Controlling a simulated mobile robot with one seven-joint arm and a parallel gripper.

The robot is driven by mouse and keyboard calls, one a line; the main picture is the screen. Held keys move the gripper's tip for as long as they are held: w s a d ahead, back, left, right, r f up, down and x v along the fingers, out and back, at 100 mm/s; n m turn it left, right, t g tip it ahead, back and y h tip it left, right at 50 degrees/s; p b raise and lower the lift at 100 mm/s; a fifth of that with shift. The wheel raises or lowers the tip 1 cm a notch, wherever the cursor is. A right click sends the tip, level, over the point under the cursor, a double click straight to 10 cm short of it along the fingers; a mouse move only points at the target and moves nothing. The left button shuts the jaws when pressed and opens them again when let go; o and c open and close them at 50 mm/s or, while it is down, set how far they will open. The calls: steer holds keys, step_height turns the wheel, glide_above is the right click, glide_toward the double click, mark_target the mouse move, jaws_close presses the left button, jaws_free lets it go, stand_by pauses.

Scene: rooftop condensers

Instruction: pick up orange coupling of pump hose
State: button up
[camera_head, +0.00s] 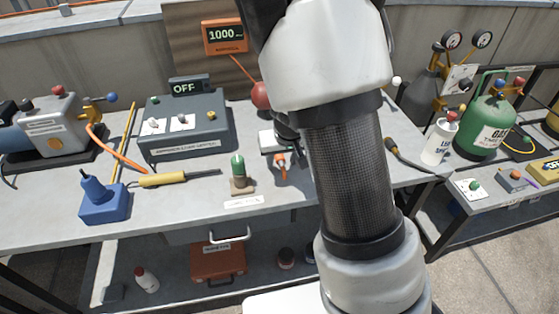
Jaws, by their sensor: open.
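An orange hose (101,146) runs from the pump (52,127) at the left and slopes down over the bench. Its far end meets the yellow-handled tool, where I cannot make out a separate coupling. A small orange piece (281,161) shows near the middle of the bench, left of my forearm; I cannot tell whether it belongs to the hose. My gripper (279,168) seems to be the small white and dark part around that piece, partly hidden by my arm. It is open; whether it touches the orange piece is unclear.
A grey box with an OFF display (188,85), a blue block (104,200), a yellow-handled tool (163,180) and a green-capped fitting (238,172) stand left of my arm. A green gas cylinder (487,127) stands right.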

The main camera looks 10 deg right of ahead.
mark_target(282, 164)
jaws_close()
step_height(282, 164, up, 10)
steer(key=p, duration=0.5)
